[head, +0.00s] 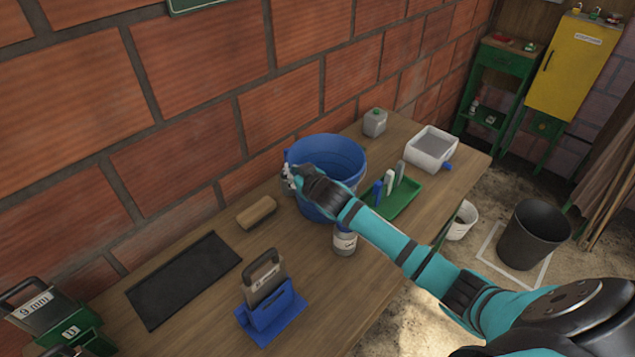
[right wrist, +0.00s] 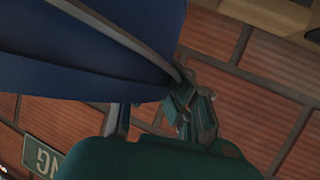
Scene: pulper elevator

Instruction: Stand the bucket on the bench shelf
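A large blue bucket (head: 343,150) stands upright, as far as I can see, on the wooden bench (head: 215,320) close to the brick wall. My right gripper (head: 289,178) is at the bucket's left side, and my forearm crosses in front of it. In the right wrist view the dark blue bucket (right wrist: 85,65) fills the upper left, with a grey band along it. The fingers of my right gripper (right wrist: 194,110) are close together beside the band's end. Whether they pinch the bucket or its handle is unclear. My left gripper is out of view.
The bench also holds a green tray (head: 408,196) with bottles, a can (head: 345,241), a white tub (head: 440,158), a grey canister (head: 374,122), a wooden block (head: 257,213), a black mat (head: 185,281) and a blue holder (head: 270,315). A white pail (head: 463,220) and black bin (head: 535,235) stand on the floor.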

